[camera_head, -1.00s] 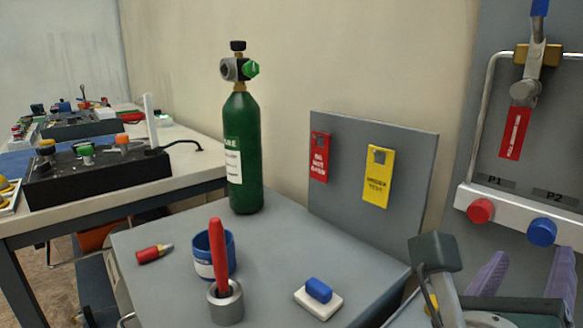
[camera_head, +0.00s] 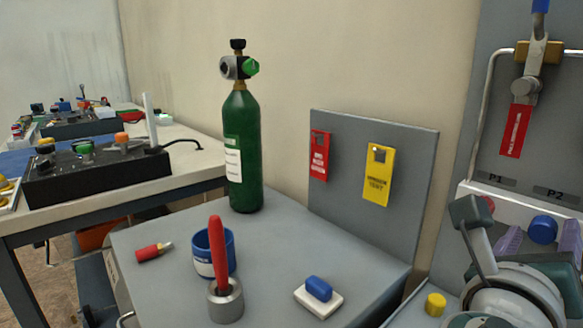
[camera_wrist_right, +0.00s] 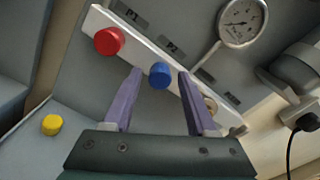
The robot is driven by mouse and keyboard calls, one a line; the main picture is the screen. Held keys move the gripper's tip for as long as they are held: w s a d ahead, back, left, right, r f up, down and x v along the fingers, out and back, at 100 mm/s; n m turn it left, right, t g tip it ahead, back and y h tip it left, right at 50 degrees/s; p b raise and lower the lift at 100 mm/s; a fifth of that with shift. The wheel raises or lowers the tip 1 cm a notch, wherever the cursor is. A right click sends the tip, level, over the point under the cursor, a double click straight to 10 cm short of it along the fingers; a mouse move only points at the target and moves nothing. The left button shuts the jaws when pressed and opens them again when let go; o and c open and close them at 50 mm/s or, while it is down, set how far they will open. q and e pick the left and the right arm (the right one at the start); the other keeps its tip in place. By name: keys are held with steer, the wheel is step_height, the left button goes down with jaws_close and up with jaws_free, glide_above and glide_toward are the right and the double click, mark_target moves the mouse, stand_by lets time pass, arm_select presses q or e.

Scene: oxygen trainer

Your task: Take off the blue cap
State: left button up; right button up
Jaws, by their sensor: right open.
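The blue cap (camera_head: 543,229) sits on the white manifold bar (camera_head: 508,203) below the P2 label. It also shows in the right wrist view (camera_wrist_right: 160,75). My right gripper (camera_wrist_right: 160,73) has two purple fingers and is open. In the wrist view the blue cap appears between the fingertips, with a gap on each side. I cannot tell how far the fingertips are from it in depth. The red cap (camera_wrist_right: 109,41) is beside it under P1; my arm partly hides it in the head view. My left gripper is not in view.
A pressure gauge (camera_wrist_right: 242,22) is above the bar. A red-tagged valve lever (camera_head: 515,131) hangs over it. A yellow cap (camera_head: 436,304) stands on the surface below. To the left are a green cylinder (camera_head: 243,150), a blue cup (camera_head: 232,250) and a block with a blue top (camera_head: 319,290).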

steer(key=shift+p, duration=0.45)
stand_by(0.3)
jaws_close()
steer(key=shift+r+n+p, duration=0.25)
steer(key=shift+n+p, duration=0.75)
steer(key=shift+p, duration=0.15)
steer(key=shift+n+p, duration=0.3)
steer(key=shift+n, duration=0.1)
steer(key=shift+f+n, duration=0.15)
steer(key=shift+n, duration=0.15)
steer(key=shift+f, duration=0.15)
